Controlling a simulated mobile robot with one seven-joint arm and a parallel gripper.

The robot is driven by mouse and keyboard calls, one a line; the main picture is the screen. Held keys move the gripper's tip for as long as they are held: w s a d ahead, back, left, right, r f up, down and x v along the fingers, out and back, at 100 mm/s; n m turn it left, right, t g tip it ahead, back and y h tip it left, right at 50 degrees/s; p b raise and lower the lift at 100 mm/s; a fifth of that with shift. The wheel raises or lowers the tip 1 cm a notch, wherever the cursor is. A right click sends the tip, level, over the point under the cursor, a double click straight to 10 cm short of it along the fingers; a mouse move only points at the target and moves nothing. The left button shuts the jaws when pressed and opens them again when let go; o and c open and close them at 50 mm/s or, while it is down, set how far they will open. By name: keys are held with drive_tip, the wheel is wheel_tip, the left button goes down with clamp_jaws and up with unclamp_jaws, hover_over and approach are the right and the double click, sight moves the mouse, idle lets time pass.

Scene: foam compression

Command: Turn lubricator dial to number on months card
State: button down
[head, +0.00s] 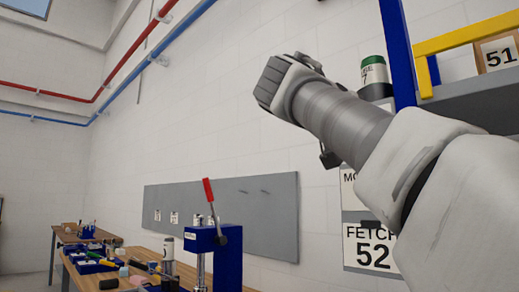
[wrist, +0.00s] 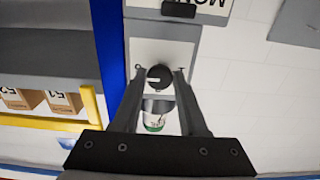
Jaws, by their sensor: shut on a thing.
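A blue post (wrist: 109,45) and yellow-railed shelf with boxes (wrist: 62,101) stand close beside the dial. A "FETCH 52" card (head: 372,248) hangs below the months card. A workbench (head: 130,278) with tools and a blue press (head: 222,240) stands at lower left.

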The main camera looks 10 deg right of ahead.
idle(0.4)
drive_tip(key=shift+c, duration=2.4)
unclamp_jaws()
